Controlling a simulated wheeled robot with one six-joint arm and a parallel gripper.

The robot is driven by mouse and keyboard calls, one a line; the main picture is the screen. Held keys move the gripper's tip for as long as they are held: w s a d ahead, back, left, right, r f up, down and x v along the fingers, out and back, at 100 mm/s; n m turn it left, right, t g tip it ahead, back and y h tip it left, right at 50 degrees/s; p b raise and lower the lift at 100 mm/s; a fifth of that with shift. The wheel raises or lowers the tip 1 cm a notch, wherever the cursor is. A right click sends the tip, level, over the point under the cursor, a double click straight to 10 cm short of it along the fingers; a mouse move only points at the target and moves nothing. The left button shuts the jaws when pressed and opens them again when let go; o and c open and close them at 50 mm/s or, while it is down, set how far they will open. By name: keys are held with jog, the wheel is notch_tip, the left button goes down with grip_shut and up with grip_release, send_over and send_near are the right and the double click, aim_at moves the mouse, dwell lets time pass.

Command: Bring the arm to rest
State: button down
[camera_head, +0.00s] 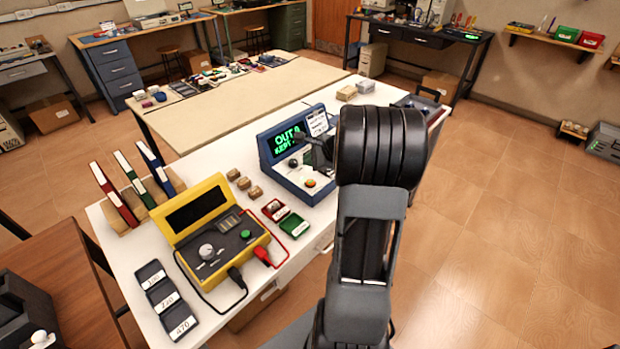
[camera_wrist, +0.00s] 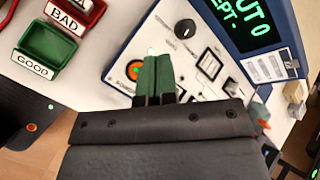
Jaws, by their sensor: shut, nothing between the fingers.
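My arm (camera_head: 375,200) reaches forward over the right part of the white bench, in the head view. My gripper (camera_wrist: 158,75) has its two green-tipped fingers together and empty in the wrist view. It is over the blue tester's white panel, beside an orange-ringed green button (camera_wrist: 134,70); I cannot tell whether it touches the panel. The blue tester (camera_head: 300,155) has a screen with green text, partly hidden by my arm in the head view.
A yellow meter case (camera_head: 205,225) stands on the white bench (camera_head: 130,285). Red BAD (camera_wrist: 75,12) and green GOOD (camera_wrist: 45,50) trays lie left of the tester. Binders (camera_head: 113,195) and label plates (camera_head: 165,300) are at the left. Floor (camera_head: 510,230) is clear on the right.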

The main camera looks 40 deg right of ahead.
dwell(0.5)
jog(key=s+f+n, duration=0.1)
jog(key=s+a+n+g, duration=0.1)
jog(key=s+a+f+n+g, duration=0.1)
jog(key=s+n, duration=0.1)
jog(key=shift+a+f, duration=0.15)
jog(key=shift+f, duration=0.2)
jog(key=s+a+r+n+g+h, duration=0.1)
jog(key=s+a+r+n, duration=0.2)
jog(key=a+n, duration=0.3)
jog(key=s+a+r+n+g+h+p, duration=0.1)
jog(key=s+a+r+n, duration=0.2)
jog(key=s+a+n, duration=0.3)
jog(key=s+a+r+n+g+h, duration=0.1)
jog(key=s+a+r+n, duration=0.2)
jog(key=a+n, duration=0.3)
jog(key=s+a, duration=0.1)
jog(key=a, duration=0.2)
jog(key=shift+s+n, duration=0.2)
jog(key=shift+n, duration=0.2)
